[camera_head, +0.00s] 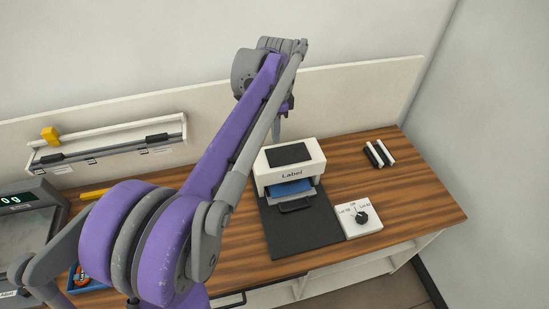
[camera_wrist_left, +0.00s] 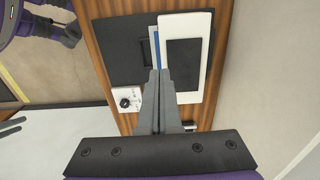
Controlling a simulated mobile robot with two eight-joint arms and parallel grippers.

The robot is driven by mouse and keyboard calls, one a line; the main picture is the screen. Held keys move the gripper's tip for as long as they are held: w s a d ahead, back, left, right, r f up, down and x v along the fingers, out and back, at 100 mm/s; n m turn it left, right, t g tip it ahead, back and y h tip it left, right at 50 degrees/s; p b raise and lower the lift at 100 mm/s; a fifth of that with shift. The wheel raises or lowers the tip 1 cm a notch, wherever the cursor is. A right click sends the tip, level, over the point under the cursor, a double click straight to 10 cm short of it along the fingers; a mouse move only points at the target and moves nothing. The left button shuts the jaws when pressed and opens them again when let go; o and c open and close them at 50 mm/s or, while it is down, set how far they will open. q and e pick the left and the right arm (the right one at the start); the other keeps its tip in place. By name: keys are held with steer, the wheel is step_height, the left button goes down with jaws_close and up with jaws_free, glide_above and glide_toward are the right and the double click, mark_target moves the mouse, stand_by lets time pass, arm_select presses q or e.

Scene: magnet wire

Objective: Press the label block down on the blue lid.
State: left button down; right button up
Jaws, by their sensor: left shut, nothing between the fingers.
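The label block (camera_head: 290,163) is a white box with a black panel on top and "Label" on its front. It stands over the blue lid (camera_head: 291,188), which shows in its front opening above the black base. In the left wrist view, the white block (camera_wrist_left: 200,22) lies just beyond my fingers, with a blue strip of the lid (camera_wrist_left: 157,45) beside it. My left gripper (camera_wrist_left: 155,72) is shut and empty. It appears over the block in that view; I cannot tell whether it touches. In the head view my arm hides much of that gripper.
A white switch plate with a black knob (camera_head: 361,218) sits right of the black base (camera_head: 300,230). Small black-and-white sticks (camera_head: 379,154) lie at the back right. A scale (camera_head: 22,225) stands at the left. A wall rail (camera_head: 105,143) runs behind. The right table end is clear.

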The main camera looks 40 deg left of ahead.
mark_target(275, 171)
arm_select(q)
steer(key=shift+s+r, duration=0.1)
stand_by(0.3)
step_height(275, 171, down, 14)
steer(key=shift+f, duration=0.1)
stand_by(0.4)
steer(key=shift+b, duration=0.35)
